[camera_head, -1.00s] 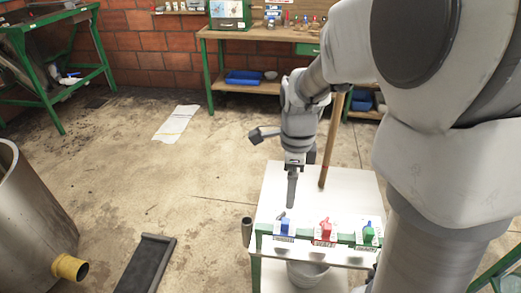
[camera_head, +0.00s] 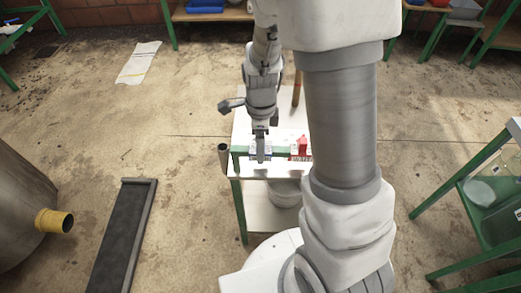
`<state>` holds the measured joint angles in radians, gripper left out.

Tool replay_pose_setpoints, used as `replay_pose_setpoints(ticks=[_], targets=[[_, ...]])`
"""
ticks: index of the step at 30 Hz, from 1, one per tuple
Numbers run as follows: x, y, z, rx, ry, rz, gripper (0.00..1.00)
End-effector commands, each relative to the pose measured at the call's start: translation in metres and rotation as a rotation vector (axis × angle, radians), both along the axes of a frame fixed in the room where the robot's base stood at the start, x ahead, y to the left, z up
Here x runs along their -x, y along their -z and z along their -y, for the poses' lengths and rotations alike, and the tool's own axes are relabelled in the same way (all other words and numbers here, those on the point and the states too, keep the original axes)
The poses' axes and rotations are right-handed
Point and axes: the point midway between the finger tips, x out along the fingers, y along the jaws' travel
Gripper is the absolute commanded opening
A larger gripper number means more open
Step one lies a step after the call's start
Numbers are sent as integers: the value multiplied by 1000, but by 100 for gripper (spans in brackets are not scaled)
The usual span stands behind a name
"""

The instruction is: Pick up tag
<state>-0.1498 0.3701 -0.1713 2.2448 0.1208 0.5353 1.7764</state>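A red tag (camera_head: 302,147) with a white label hangs on the green rail along the near edge of a small white-topped table (camera_head: 242,128). My gripper (camera_head: 261,158) points down at the rail, left of the red tag, where white label edges show on both sides of its fingers. The tag behind the fingers is mostly hidden. I see the fingers edge-on, so whether they are open, shut or holding something is not clear. My arm covers the right part of the table and rail.
A metal drum with a yellow-capped spout (camera_head: 54,221) stands at left, beside a dark tray (camera_head: 122,240) on the floor. A bucket (camera_head: 285,192) sits on the table's lower shelf. A green-framed table (camera_head: 490,190) is at right. White paper (camera_head: 139,62) lies on otherwise open floor at back left.

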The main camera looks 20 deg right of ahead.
Motion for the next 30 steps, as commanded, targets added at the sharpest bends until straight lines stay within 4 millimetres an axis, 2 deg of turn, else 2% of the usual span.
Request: replay_pose_setpoints(ticks=[1,4,13,28,30], targets=[[1,11,0,0,0,-3,90],[1,21,0,0,1,-2,90],[0,24,0,0,0,0,90],[0,23,0,0,0,0,0],[0,23,0,0,0,1,0]])
